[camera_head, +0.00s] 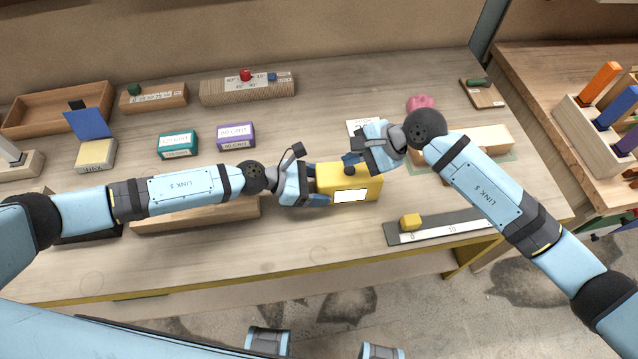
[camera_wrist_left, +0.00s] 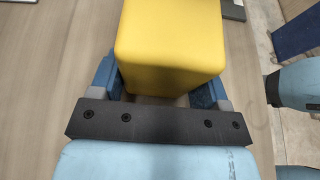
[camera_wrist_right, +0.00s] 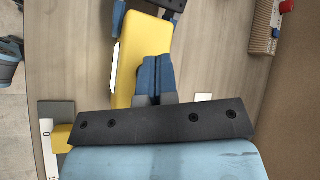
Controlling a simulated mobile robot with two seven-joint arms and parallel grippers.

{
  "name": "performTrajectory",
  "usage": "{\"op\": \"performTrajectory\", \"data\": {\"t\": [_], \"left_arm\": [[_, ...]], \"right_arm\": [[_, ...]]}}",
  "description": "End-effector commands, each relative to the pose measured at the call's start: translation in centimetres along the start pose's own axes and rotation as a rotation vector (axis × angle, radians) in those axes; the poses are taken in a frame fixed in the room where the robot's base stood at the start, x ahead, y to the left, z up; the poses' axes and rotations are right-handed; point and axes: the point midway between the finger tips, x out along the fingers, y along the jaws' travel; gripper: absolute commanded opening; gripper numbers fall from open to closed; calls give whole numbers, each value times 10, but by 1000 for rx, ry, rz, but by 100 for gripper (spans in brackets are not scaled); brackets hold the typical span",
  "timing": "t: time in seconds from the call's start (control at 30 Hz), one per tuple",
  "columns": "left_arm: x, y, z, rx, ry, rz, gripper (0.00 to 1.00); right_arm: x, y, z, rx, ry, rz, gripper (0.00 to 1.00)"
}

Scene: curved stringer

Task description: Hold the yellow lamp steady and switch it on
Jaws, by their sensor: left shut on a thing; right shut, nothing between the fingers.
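The yellow lamp (camera_head: 366,187) is a box with a bright white panel on its front face. It lies on the wooden table at the middle of the head view. My left gripper (camera_head: 318,186) is shut on its left end; in the left wrist view (camera_wrist_left: 160,85) the fingers flank the yellow body. My right gripper (camera_head: 357,163) is shut and empty at the lamp's top. In the right wrist view its closed fingertips (camera_wrist_right: 155,65) are over the lamp's upper side (camera_wrist_right: 128,70). The switch is hidden or too small to tell.
A grey ruler strip (camera_head: 440,229) with a yellow block (camera_head: 410,222) lies right of the lamp. Teal (camera_head: 177,144) and purple (camera_head: 236,135) boxes stand behind my left arm. A pink object (camera_head: 420,103) lies behind my right gripper. The table's front edge is near.

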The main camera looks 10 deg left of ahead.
Motion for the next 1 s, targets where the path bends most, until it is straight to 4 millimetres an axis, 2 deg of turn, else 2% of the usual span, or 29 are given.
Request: {"op": "performTrajectory", "data": {"t": [0.43,0.9,0.93,1.0], "left_arm": [[0,0,0,0,0,0,27],[0,0,0,0,0,0,27],[0,0,0,0,0,0,77],[0,0,0,0,0,0,93]], "right_arm": [[-31,-22,22,-2,1,0,0],[-35,-25,26,1,0,1,0],[-35,-25,26,1,0,1,0],[-35,-25,26,1,0,1,0]]}}
